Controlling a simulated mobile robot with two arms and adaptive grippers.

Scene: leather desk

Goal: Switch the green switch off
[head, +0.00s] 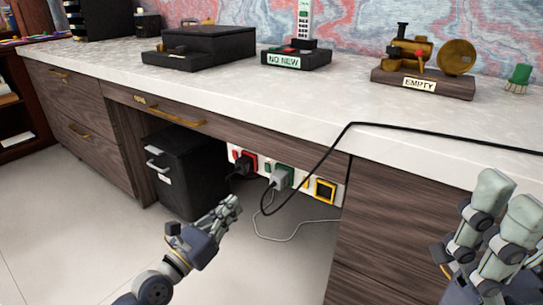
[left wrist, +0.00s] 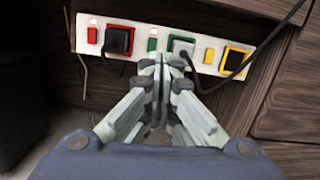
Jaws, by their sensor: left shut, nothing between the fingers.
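A white power strip (head: 297,178) is fixed under the desk and also shows in the left wrist view (left wrist: 136,52). Its small green switch (left wrist: 152,44) sits left of a green socket (left wrist: 173,46) holding a grey plug (head: 278,181). My left gripper (head: 234,203) is shut and empty. In the left wrist view its fingertips (left wrist: 162,62) point at the strip, just below the green switch; I cannot tell whether they touch. The switch's on or off position is too small to read. My right gripper (head: 509,196) is at the right edge, its fingers apart and empty.
A red switch (left wrist: 92,35) and black plug (left wrist: 118,41) are to the left; a yellow switch (left wrist: 209,56) and yellow socket (left wrist: 235,60) are to the right. A black cable (head: 322,158) hangs over the desk edge (head: 250,120). A black bin (head: 187,172) stands left of the strip.

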